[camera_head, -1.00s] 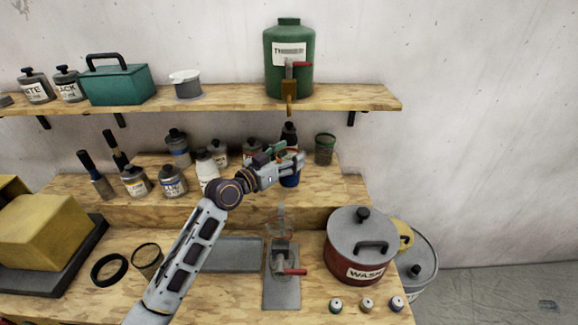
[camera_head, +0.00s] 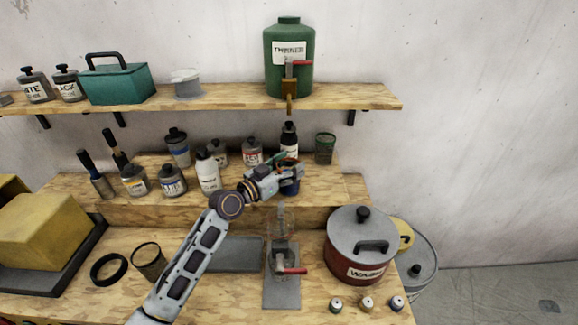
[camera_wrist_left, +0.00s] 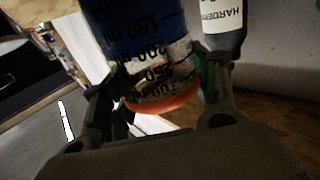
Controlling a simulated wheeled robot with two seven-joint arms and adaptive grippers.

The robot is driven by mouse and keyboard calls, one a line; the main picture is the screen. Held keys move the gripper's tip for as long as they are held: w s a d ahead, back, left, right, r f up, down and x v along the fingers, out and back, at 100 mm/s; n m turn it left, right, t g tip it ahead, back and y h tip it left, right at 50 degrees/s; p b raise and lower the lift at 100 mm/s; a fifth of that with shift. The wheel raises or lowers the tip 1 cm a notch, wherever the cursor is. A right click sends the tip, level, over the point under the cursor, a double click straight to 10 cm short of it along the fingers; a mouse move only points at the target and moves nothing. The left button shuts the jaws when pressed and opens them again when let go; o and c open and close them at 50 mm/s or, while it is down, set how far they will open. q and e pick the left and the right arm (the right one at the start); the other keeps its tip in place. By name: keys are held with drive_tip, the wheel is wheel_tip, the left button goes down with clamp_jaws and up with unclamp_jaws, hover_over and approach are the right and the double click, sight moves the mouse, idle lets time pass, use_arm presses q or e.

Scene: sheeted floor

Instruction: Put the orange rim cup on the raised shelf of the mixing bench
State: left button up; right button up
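The orange rim cup is a clear graduated cup with dark blue contents; in the head view its blue body (camera_head: 290,188) shows just below my left gripper (camera_head: 291,174), over the front of the raised shelf (camera_head: 240,202). In the left wrist view, its orange rim (camera_wrist_left: 165,103) lies between the two fingers of the left gripper (camera_wrist_left: 165,100), which close on the cup from both sides. The fingers hide part of the cup in the head view. I cannot tell whether its base touches the shelf. My right gripper is not in view.
The hardener bottle (camera_head: 289,141) stands just behind the cup. Several paint jars and a white bottle (camera_head: 207,172) are to the left, and a green mesh cup (camera_head: 324,148) to the right. The red wash pot (camera_head: 352,262) and the tap stand (camera_head: 281,290) are in front, lower down.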

use_arm(q)
drive_tip(key=o, duration=0.4)
drive_tip(key=shift+o, duration=0.2)
drive_tip(key=shift+s+a+r, duration=0.1)
drive_tip(key=shift+r, duration=0.05)
drive_tip(key=shift+s+a, duration=0.45)
drive_tip(key=b+v, duration=0.1)
drive_tip(key=v, duration=0.4)
drive_tip(key=shift+s+a, duration=0.1)
drive_tip(key=shift+b+v, duration=0.75)
drive_tip(key=shift+v, duration=1.85)
